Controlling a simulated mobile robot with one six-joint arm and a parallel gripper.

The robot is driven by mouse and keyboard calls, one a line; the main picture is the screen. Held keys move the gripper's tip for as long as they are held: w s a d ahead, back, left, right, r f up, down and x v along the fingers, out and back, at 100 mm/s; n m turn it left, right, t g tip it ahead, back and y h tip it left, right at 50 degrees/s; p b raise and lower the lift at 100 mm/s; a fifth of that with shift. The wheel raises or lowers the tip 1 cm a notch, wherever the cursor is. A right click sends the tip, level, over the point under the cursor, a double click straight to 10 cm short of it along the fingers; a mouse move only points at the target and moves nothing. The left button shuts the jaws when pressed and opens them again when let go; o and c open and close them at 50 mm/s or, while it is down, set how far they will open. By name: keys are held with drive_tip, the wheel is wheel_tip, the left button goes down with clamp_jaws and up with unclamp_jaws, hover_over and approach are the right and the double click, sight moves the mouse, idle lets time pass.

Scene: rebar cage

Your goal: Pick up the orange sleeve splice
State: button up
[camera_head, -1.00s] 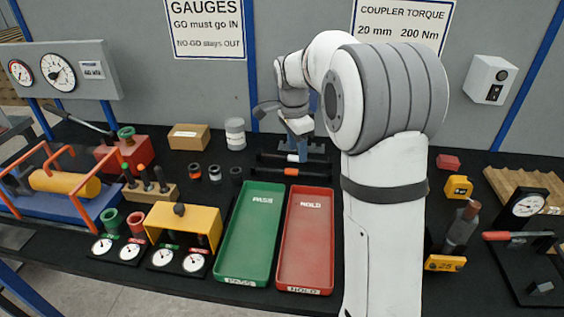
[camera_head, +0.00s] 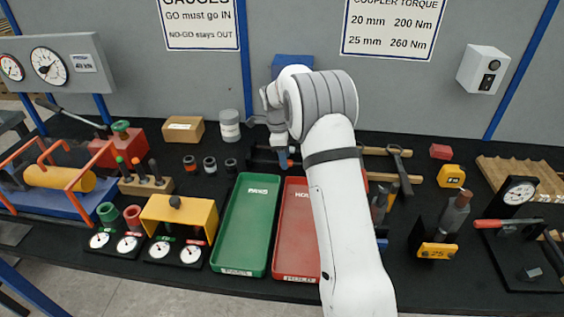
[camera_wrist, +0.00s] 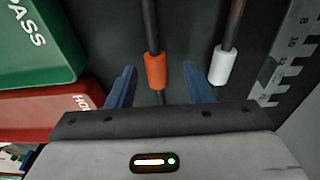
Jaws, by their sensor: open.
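The orange sleeve splice (camera_wrist: 155,71) sits on a dark bar in the wrist view. A small orange part of it shows by my gripper in the head view (camera_head: 290,163). My gripper (camera_wrist: 159,75) is open, with one blue finger on each side of the orange sleeve in the picture. I see no contact, and the height gap cannot be told. A white sleeve (camera_wrist: 224,65) on a second bar lies just right of the right finger.
The green PASS tray (camera_head: 231,262) and red HOLD tray (camera_head: 296,268) lie in front of the bars. A ruler (camera_wrist: 287,50) lies at the right in the wrist view. A hammer (camera_head: 401,165) and yellow tape measure (camera_head: 451,176) lie right of my arm.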

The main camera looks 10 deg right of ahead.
drive_tip(key=shift+d+f, duration=0.1)
drive_tip(key=shift+f, duration=0.45)
clamp_jaws()
drive_tip(key=shift+r, duration=0.1)
